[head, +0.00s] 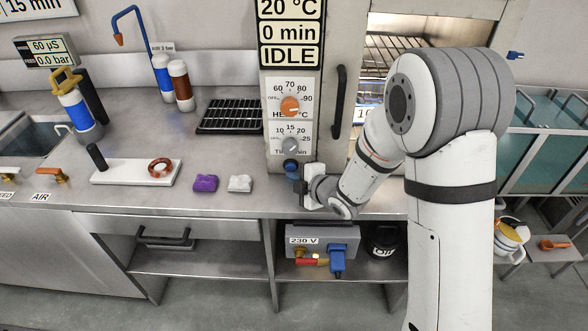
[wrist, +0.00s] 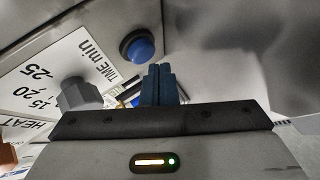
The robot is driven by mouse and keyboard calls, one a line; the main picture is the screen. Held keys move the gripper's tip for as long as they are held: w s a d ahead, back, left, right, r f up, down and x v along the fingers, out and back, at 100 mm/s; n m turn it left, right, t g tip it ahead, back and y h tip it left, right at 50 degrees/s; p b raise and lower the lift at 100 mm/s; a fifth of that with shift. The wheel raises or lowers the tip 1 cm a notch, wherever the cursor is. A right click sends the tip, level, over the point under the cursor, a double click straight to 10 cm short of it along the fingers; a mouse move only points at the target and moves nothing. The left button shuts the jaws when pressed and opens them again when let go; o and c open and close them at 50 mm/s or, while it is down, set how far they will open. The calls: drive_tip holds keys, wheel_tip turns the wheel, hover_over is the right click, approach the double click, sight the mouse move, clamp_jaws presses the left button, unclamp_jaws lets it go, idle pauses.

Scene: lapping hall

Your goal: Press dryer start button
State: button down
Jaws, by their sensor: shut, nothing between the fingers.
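The dryer (head: 343,20) stands at the back of the counter, with a panel on its left side. Its display (head: 290,33) reads 20 °C, 0 min and IDLE. The blue round start button (head: 290,165) is low on the panel, below the grey time knob (head: 291,145) and orange heat knob (head: 290,106). In the wrist view the blue button (wrist: 137,46) sits in a dark ring, just beyond and slightly left of the fingertips. My gripper (wrist: 158,72) is shut and empty, with a visible gap to the button. In the head view my gripper (head: 296,185) is just below the button.
The dryer door handle (head: 339,102) is right of the panel, beside wire racks (head: 395,50). Purple (head: 205,183) and white (head: 240,183) cloths lie on the counter left of my gripper. A black rack (head: 230,116) lies behind them. Bare counter surrounds the cloths.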

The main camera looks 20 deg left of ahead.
drive_tip(key=shift+w+a+b, duration=0.2)
drive_tip(key=shift+w+b, duration=0.25)
drive_tip(key=shift+w, duration=0.35)
idle(0.9)
drive_tip(key=shift+s, duration=0.1)
drive_tip(key=shift+s+d+b, duration=0.2)
drive_tip(key=shift+s+b, duration=0.4)
drive_tip(key=shift+s, duration=0.15)
drive_tip(key=shift+s, duration=0.15)
drive_tip(key=shift+s+d+f+b, duration=0.1)
drive_tip(key=shift+s+b, duration=0.2)
drive_tip(key=shift+b, duration=0.05)
drive_tip(key=shift+s+d+b, duration=0.25)
drive_tip(key=shift+s+b, duration=0.2)
drive_tip(key=shift+s, duration=0.55)
drive_tip(key=shift+s+d+b, duration=0.25)
drive_tip(key=shift+s+b, duration=0.15)
drive_tip(key=shift+s, duration=0.6)
